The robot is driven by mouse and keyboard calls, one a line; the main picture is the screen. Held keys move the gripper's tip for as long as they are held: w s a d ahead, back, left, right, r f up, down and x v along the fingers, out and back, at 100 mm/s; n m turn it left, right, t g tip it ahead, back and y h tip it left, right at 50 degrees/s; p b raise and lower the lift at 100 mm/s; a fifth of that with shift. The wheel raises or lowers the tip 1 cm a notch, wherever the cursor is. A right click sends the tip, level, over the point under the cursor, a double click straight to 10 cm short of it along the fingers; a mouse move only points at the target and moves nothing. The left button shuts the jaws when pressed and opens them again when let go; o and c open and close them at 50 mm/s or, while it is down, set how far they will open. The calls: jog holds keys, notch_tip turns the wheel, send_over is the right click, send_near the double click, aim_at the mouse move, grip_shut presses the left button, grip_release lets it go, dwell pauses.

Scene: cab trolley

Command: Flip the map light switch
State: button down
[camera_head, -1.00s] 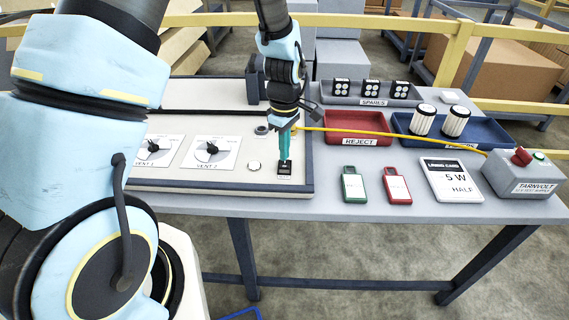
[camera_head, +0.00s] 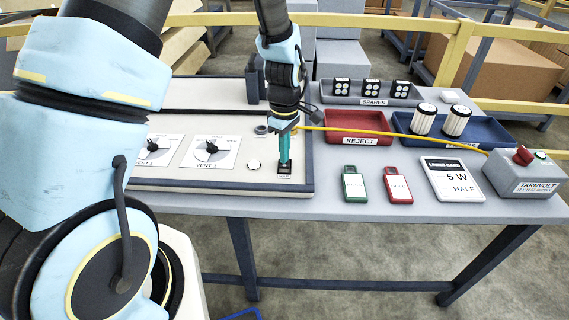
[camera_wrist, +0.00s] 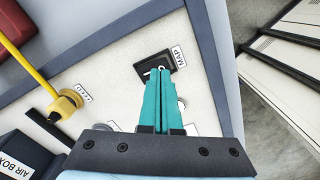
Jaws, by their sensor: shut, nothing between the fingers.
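The map light switch is a small black rocker (camera_wrist: 153,65) in the wrist view, with a label reading MAP beside it. It also shows in the head view as a dark block (camera_head: 284,171) near the front right corner of the white panel (camera_head: 225,176). My gripper (camera_wrist: 160,72) has teal fingers, shut together and empty. Its tips are at the switch, overlapping its near part in the wrist view. In the head view my gripper (camera_head: 285,163) points down onto the switch. Whether the tips touch it, and which way the rocker is tilted, I cannot tell.
Two vent dials, a vent 2 dial (camera_head: 211,150) among them, and a round button (camera_head: 253,165) are left of the switch. A yellow cable (camera_head: 390,136) runs right from the panel to a grey test box (camera_head: 524,176). Green and red tags (camera_head: 354,184) lie right of the panel.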

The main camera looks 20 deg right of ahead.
jog(key=shift+f+b, duration=0.45)
jog(key=shift+f, duration=0.35)
jog(key=shift+r, duration=0.1)
jog(key=shift+r+p, duration=2.75)
jog(key=shift+r, duration=0.75)
jog(key=w+a+r+m, duration=0.2)
jog(key=a+r, duration=0.2)
jog(key=a, duration=0.3)
jog(key=w+a+r+m, duration=0.1)
jog(key=a+r, duration=0.3)
jog(key=a, duration=0.3)
jog(key=s+a+r+m, duration=0.2)
jog(key=a, duration=0.5)
jog(key=s+a+r+m+t, duration=0.1)
jog(key=s+a+r+m, duration=0.2)
jog(key=a, duration=0.5)
jog(key=shift+a+r+t, duration=0.15)
jog(key=shift+r+t, duration=0.1)
jog(key=shift+t, duration=0.05)
